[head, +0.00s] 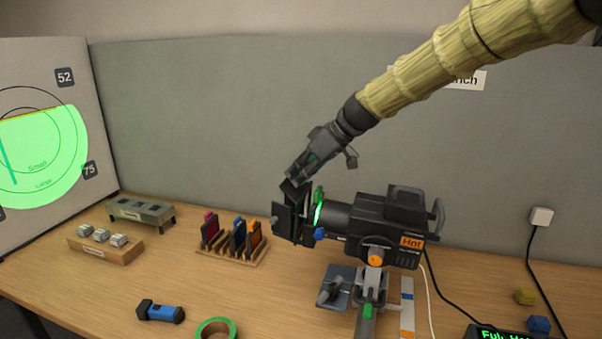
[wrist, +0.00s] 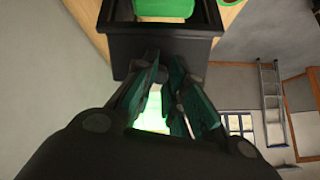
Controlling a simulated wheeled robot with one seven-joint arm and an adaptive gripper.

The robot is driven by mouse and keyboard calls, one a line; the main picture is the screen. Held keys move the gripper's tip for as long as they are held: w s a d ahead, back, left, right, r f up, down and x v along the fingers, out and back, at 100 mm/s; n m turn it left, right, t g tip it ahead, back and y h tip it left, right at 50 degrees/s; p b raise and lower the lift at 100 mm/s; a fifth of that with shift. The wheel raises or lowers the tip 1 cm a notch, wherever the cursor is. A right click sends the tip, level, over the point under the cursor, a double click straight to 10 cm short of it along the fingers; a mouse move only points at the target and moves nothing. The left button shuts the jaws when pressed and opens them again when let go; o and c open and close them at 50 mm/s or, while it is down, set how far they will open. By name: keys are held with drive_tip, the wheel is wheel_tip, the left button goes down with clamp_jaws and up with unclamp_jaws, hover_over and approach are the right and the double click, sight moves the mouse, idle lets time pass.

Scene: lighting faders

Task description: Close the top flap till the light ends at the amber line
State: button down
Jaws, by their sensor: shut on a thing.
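The black stage lamp (head: 385,222) stands on the bench, its green-lit front facing left. Its black flaps (head: 285,222) stand around the front. My gripper (head: 296,184) comes down from above and is shut on the top flap (head: 298,197), which is mostly hidden by the fingers. In the wrist view the fingers (wrist: 168,75) meet a black panel (wrist: 170,48), with green glow between them. On the left board, the green light patch (head: 50,160) has a nearly straight, slightly slanted top edge. The amber line (head: 42,113) runs along that edge, with no clear gap visible.
A rack of coloured filters (head: 235,240), a wooden block with knobs (head: 104,246), a blue torch (head: 160,312) and green tape (head: 216,329) lie left of the lamp. A grey wall panel (head: 220,130) stands close behind. Cables run at right.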

drive_tip(key=c, duration=1.4)
unclamp_jaws()
drive_tip(key=v, duration=1.2)
drive_tip(key=shift+d, duration=0.1)
drive_tip(key=shift+r, duration=0.1)
